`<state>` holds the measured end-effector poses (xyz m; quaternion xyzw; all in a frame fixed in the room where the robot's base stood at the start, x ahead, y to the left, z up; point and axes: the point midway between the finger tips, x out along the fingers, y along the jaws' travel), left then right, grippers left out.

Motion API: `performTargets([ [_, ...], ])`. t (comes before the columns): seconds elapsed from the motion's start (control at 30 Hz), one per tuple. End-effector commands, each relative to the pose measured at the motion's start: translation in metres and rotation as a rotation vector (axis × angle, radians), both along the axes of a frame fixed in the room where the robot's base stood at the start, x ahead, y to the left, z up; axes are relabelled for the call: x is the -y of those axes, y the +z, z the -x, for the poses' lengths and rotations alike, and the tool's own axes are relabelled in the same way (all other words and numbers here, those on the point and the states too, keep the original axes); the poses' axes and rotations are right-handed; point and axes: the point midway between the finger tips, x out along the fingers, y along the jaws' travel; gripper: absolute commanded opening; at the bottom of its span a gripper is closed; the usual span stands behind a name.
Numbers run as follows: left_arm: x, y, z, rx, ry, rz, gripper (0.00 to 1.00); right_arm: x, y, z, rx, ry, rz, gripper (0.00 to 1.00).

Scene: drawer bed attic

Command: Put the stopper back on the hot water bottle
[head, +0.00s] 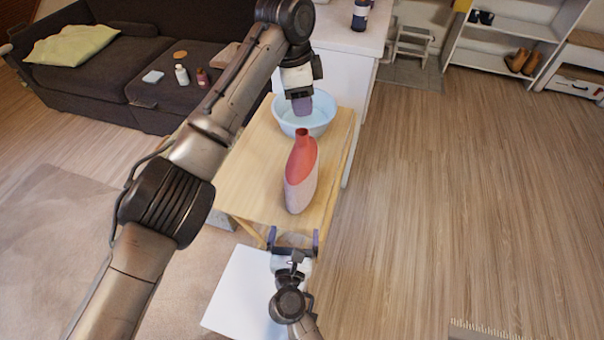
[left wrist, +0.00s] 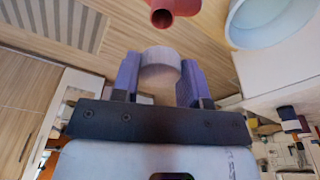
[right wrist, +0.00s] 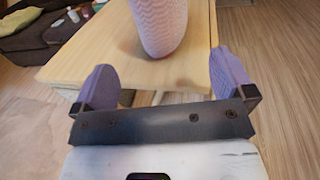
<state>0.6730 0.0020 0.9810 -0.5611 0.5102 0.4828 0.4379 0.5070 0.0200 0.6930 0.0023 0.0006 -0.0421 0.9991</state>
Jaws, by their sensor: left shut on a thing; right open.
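The hot water bottle (head: 301,178) stands upright on a small wooden table, red at the neck and upper body and pale pink below. Its open neck (left wrist: 162,14) shows at the top of the left wrist view. My left gripper (head: 302,106) is above and beyond the bottle, over the basin. It is shut on a pale round stopper (left wrist: 160,64), apart from the neck; the head view hides the stopper. My right gripper (head: 294,240) is open and empty at the table's near edge. The bottle's patterned lower body (right wrist: 160,22) is ahead of its fingers.
A light blue basin (head: 276,114) stands behind the bottle on the wooden table (head: 250,180). A white counter (head: 345,40) is behind it. A dark sofa (head: 110,75) is at the left. The wooden floor at the right (head: 450,200) is clear.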

Motion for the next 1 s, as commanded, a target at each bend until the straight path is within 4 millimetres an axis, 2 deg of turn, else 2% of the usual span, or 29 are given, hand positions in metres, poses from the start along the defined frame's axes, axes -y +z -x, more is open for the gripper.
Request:
performTargets([
  [0.6, 0.000, 0.000, 0.000, 0.000, 0.001, 0.000, 0.19, 0.008, 0.001, -0.091, 0.003, 0.000, 0.003, 1.00],
  [0.8, 0.000, 0.000, 0.000, 0.000, 0.001, 0.000, 0.19, 0.010, 0.001, -0.109, 0.002, 0.000, 0.002, 1.00],
  [1.0, 0.000, 0.000, 0.000, 0.000, 0.001, 0.000, 0.19, 0.010, 0.000, -0.115, 0.001, 0.000, 0.002, 1.00],
])
